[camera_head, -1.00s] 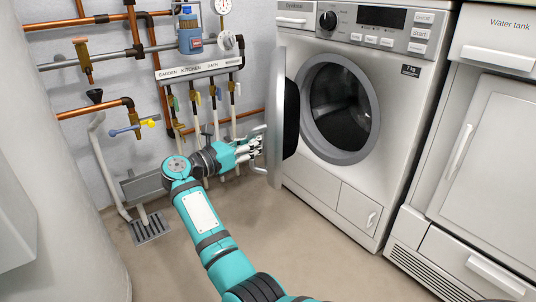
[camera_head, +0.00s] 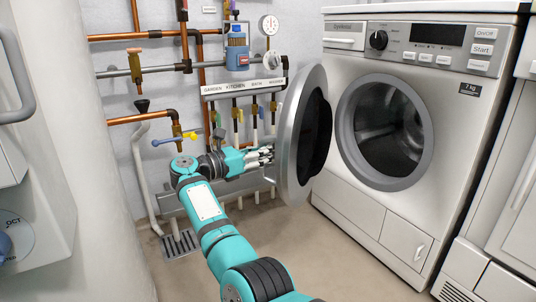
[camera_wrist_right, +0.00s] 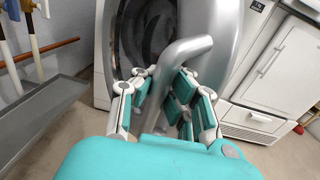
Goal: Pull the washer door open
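The washer door (camera_head: 290,135) is a round grey-rimmed disc with a dark centre. It stands swung well out from the white washer (camera_head: 365,190), leaving the round drum opening (camera_head: 390,133) uncovered. My right gripper (camera_head: 268,156) is at the door's outer side, to its left in the head view. In the right wrist view the grey door handle (camera_wrist_right: 186,48) runs between the fingers of my right gripper (camera_wrist_right: 162,85), which are closed in around it. The exact finger contact is partly hidden. My left gripper is not in view.
Copper pipes (camera_head: 140,36) and valves line the wall at the left, with a labelled strip (camera_head: 243,88) behind my gripper. A floor drain (camera_head: 180,243) lies below. A white cabinet (camera_head: 512,190) stands right of the washer. The floor before the washer is clear.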

